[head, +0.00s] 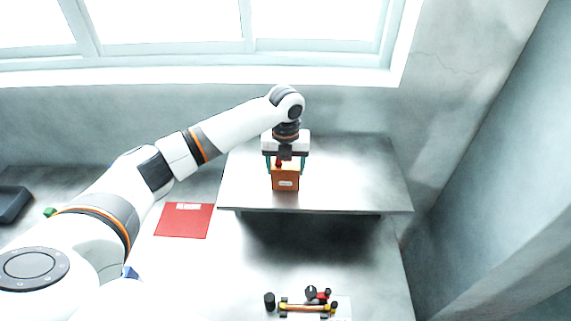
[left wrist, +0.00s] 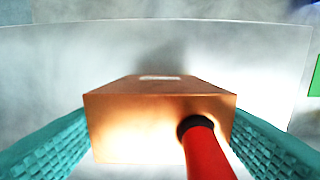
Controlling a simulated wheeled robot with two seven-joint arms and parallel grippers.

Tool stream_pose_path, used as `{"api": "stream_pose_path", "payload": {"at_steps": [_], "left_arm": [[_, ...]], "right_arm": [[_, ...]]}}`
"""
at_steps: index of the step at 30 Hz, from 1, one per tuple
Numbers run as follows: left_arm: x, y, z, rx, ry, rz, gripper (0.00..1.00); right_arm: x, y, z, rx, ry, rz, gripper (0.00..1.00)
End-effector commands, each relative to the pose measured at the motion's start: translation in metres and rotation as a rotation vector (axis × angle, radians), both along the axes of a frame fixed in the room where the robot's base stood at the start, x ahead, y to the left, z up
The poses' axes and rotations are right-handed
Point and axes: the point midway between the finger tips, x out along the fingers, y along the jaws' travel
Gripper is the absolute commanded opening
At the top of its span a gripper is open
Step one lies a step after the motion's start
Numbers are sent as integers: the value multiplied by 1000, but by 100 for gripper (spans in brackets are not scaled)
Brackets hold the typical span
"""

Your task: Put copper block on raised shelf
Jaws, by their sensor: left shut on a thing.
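The copper block (head: 285,180) is an orange-brown box with a small pale label. My left gripper (head: 286,166) is shut on it from above, at the front left part of the raised shelf (head: 345,175). In the left wrist view the copper block (left wrist: 160,128) sits between the teal finger pads, with a red rod (left wrist: 203,150) in front of it. The shelf (left wrist: 60,70) lies beyond it. I cannot tell whether the block's underside touches the shelf. My right gripper is not in view.
A red folder (head: 184,220) lies on the table left of the shelf. Several small dark, red and yellow parts (head: 308,305) lie in front of the shelf. A dark tray (head: 12,204) is at the far left. The right part of the shelf is clear.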

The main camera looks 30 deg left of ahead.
Motion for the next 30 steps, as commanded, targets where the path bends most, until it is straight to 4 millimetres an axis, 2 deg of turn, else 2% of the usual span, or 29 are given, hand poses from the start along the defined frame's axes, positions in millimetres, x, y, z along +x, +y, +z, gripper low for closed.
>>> {"api": "stream_pose_path", "payload": {"at_steps": [1, 4, 16, 20, 30], "left_arm": [[0, 0, -1, 0, 1, 0, 74], [0, 0, -1, 0, 1, 0, 90], [0, 0, 6, 0, -1, 0, 91], [1, 0, 25, -1, -6, -2, 91], [0, 0, 97, 0, -4, 0, 91]], "right_arm": [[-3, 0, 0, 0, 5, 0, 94], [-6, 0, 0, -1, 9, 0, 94], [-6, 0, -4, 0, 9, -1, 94], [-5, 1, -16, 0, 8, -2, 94], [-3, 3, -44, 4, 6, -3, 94]]}}
